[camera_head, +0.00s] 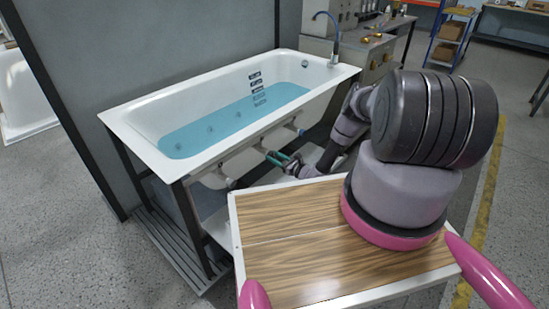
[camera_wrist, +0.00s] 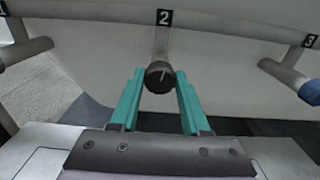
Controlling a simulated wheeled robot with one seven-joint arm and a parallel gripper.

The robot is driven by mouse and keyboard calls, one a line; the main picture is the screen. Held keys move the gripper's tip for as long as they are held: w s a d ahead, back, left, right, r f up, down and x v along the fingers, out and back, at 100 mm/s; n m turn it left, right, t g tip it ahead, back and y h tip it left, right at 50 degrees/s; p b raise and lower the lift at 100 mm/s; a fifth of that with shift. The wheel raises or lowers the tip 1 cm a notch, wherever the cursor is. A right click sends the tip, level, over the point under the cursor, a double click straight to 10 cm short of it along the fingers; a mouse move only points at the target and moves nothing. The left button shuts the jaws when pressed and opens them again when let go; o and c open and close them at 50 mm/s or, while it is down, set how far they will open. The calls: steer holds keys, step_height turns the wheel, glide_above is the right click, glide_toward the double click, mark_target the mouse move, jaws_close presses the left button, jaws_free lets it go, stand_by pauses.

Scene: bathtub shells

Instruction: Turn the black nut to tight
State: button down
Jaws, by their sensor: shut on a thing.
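The black nut (camera_wrist: 159,77) sits on the end of a grey pipe stub below the label 2 in the wrist view. A light line marks its face, close to upright with a slight tilt. My gripper (camera_wrist: 158,82) has its two teal fingers on either side of the nut and is shut on it. In the head view my gripper (camera_head: 277,157) reaches to the pipe along the tub's near side; the nut itself is too small to make out there.
The white bathtub (camera_head: 146,146) holds blue water and stands on a dark frame. In the wrist view, a stub with a blue end (camera_wrist: 310,91) is at right under label 3, and another stub (camera_wrist: 22,52) is at left near label 1. A wooden-topped surface (camera_head: 290,265) lies in front.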

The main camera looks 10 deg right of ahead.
steer(key=m, duration=0.4)
steer(key=shift+d+m, duration=0.1)
steer(key=shift+m, duration=0.2)
steer(key=m, duration=0.3)
steer(key=shift+m, duration=0.3)
steer(key=m, duration=0.3)
steer(key=shift+m, duration=0.3)
steer(key=shift+f+m, duration=0.1)
steer(key=shift+m, duration=1.7)
steer(key=shift+c, duration=1.9)
jaws_free()
steer(key=shift+d, duration=0.1)
steer(key=v, duration=1)
steer(key=shift+s+d, duration=0.15)
steer(key=shift+s, duration=0.15)
